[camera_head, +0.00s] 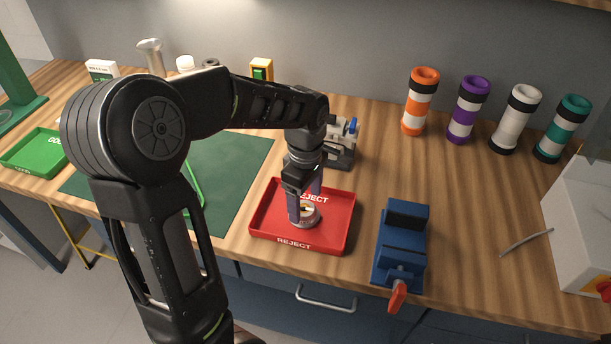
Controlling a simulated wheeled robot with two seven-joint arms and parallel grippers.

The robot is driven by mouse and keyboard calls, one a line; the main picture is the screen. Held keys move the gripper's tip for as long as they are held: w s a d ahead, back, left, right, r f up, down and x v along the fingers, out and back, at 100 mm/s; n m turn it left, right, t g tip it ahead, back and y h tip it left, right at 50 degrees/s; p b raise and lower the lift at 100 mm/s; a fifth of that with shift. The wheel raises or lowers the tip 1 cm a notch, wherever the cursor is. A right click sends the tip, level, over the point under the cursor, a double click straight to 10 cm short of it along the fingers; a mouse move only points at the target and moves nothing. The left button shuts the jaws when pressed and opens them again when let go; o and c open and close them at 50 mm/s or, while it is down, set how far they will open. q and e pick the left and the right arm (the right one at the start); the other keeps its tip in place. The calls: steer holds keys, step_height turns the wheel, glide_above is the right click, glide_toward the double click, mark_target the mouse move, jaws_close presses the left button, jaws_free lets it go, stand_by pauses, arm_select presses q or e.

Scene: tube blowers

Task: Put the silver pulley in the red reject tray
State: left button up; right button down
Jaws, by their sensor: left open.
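The silver pulley (308,222) is in the red reject tray (338,235), a little right of its middle, and appears to rest on the tray floor. My left gripper (304,206) points down into the tray, with its fingers open at the pulley. The fingers partly hide the pulley, and I cannot tell whether they touch it. My right gripper is not in view.
A blue vise (402,245) with an orange handle stands right of the tray. A grey device (342,150) is behind the tray. A green tray (38,152) is at far left. Several striped tubes (463,112) stand at the back right. Bare wood lies behind the vise.

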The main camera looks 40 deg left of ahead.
arm_select(q)
step_height(320, 180, up, 10)
steer(key=shift+f+b, duration=0.25)
steer(key=shift+b, duration=0.2)
stand_by(0.6)
